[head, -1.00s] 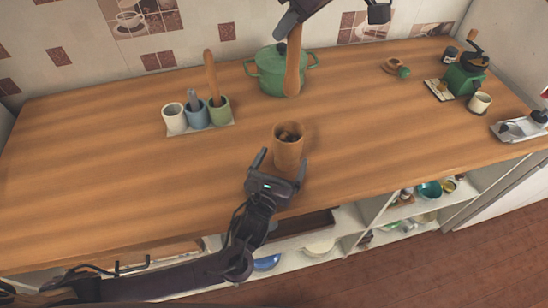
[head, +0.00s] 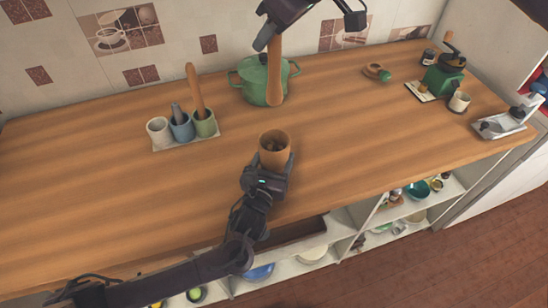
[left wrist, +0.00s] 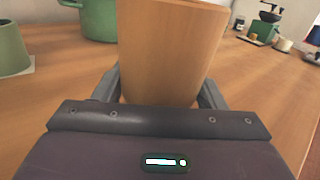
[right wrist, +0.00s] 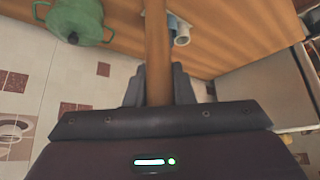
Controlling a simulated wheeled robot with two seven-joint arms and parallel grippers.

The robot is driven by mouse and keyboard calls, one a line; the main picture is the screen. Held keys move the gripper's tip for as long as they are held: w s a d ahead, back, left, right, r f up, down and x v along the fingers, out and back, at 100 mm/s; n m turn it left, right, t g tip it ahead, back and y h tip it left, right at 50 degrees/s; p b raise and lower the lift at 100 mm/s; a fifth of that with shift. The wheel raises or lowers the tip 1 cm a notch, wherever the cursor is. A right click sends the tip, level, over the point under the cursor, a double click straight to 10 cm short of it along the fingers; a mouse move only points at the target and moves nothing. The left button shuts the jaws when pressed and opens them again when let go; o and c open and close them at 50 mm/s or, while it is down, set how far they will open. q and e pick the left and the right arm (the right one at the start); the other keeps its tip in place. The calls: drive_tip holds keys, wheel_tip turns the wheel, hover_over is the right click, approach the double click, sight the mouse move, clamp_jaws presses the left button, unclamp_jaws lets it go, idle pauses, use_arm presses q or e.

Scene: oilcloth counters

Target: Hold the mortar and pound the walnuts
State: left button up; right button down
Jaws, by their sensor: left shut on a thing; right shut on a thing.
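The wooden mortar (head: 275,143) stands upright on the counter; dark walnuts show dimly inside it. My left gripper (head: 268,166) is shut on the mortar's sides from the front, and the mortar also fills the middle of the left wrist view (left wrist: 168,55). My right gripper (head: 272,38) is shut on the upper part of a wooden pestle (head: 275,75), which hangs upright behind the mortar, in front of the green pot. The pestle also runs between the fingers in the right wrist view (right wrist: 158,55). The pestle is apart from the mortar.
A green pot (head: 250,84) stands at the back. A tray with three cups (head: 184,141) and a wooden utensil is to the left. A green grinder (head: 443,78), a cup (head: 459,101) and a metal tray (head: 500,126) are at right. Counter around the mortar is clear.

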idle(0.3)
drive_tip(key=f+n+g, duration=0.1)
drive_tip(key=n, duration=0.1)
drive_tip(key=f+n+g, duration=0.1)
drive_tip(key=f+n, duration=0.1)
drive_tip(key=f+n+g+y, duration=0.1)
drive_tip(key=f+n, duration=0.1)
drive_tip(key=shift+s+a+g, duration=0.1)
drive_tip(key=shift+s+g, duration=0.15)
drive_tip(key=shift+g, duration=0.05)
drive_tip(key=n, duration=0.1)
drive_tip(key=f+n+g, duration=0.1)
drive_tip(key=n, duration=0.1)
drive_tip(key=shift+s+f, duration=0.1)
drive_tip(key=shift+f, duration=0.2)
wheel_tip(320, 180, down, 10)
drive_tip(key=shift+r, duration=0.25)
idle(0.4)
drive_tip(key=shift+f, duration=0.35)
drive_tip(key=shift+f, duration=0.1)
drive_tip(key=shift+f, duration=1.25)
